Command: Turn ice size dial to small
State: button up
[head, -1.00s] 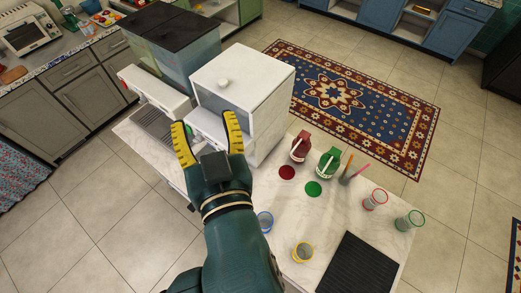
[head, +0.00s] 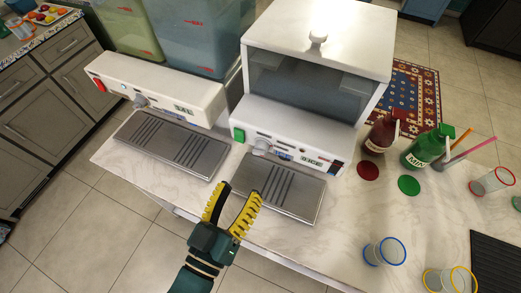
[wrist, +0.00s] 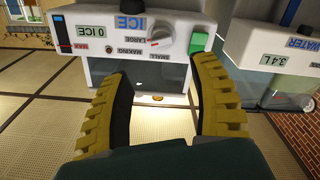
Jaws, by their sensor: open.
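The white ice machine (head: 318,60) stands on the marble counter, with a window above its control panel. Its ice size dial (head: 262,146) is a grey-white knob between the green switch (head: 238,134) and the display (head: 312,160). In the wrist view the panel is upside down. The dial (wrist: 162,35) shows there, with the words LARGE and SMALL near it, and a small red mark appears on its LARGE side. My gripper (head: 235,195) is open and empty, in front of the machine. In the wrist view its yellow fingers (wrist: 160,78) spread apart, not touching the dial.
A water dispenser (head: 155,85) with a similar knob and red switch stands to the left. Drip trays (head: 172,143) (head: 280,190) lie before both machines. Red (head: 380,133) and green (head: 425,148) syrup bottles and several glasses stand to the right. The counter's front middle is clear.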

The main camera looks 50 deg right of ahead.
aim_at(258, 154)
jog(key=x, duration=1.1)
jog(key=shift+w, duration=0.2)
grip_shut()
